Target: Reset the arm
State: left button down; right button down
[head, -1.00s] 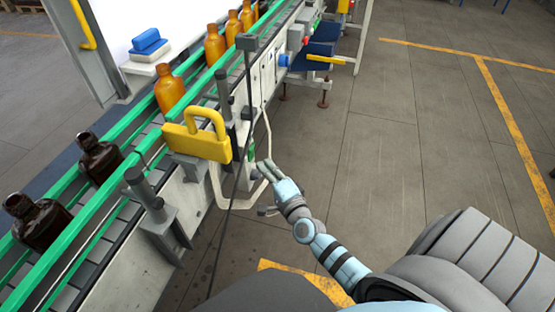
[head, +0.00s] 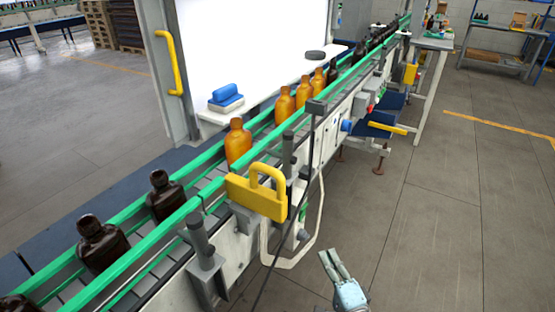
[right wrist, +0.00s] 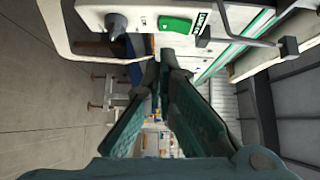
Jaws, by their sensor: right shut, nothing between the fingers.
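My right gripper (head: 334,264) is at the bottom of the head view, beside the conveyor's near side, with its fingers shut and nothing between them. In the right wrist view its two dark fingers (right wrist: 165,58) converge at the tips, below a white panel with a green switch (right wrist: 175,24). My left gripper is not in view. Amber bottles stand in a row on the conveyor, the nearest one (head: 238,145) apart from several behind it (head: 284,105). Dark brown bottles (head: 165,197) stand nearer on the same belt.
The conveyor (head: 150,258) with green rails runs diagonally across the head view. A yellow padlock-shaped part (head: 256,193) and a bent white tube (head: 287,263) project on its near side. A blue block (head: 225,94) lies beside the lit panel. The floor at right (head: 430,230) is clear.

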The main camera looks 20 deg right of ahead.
jog(key=s+a+f+n+g+y, duration=0.1)
jog(key=s+f+n+g, duration=0.4)
jog(key=f, duration=0.7)
jog(key=s+f+n+g+y, duration=0.1)
jog(key=s+f+n+g, duration=0.2)
jog(key=s+f+n, duration=0.65)
jog(key=s+f+n+g+p, duration=0.1)
jog(key=s+f+n+g, duration=0.1)
jog(key=s+f+g, duration=0.2)
jog(key=s+a+f+n+g+p, duration=0.1)
jog(key=s+f+n+g, duration=0.2)
jog(key=s+f, duration=0.7)
jog(key=s+g, duration=0.1)
jog(key=s, duration=0.5)
jog(key=shift+s+f+p, duration=0.2)
jog(key=shift+f+p, duration=0.05)
jog(key=shift+p, duration=0.15)
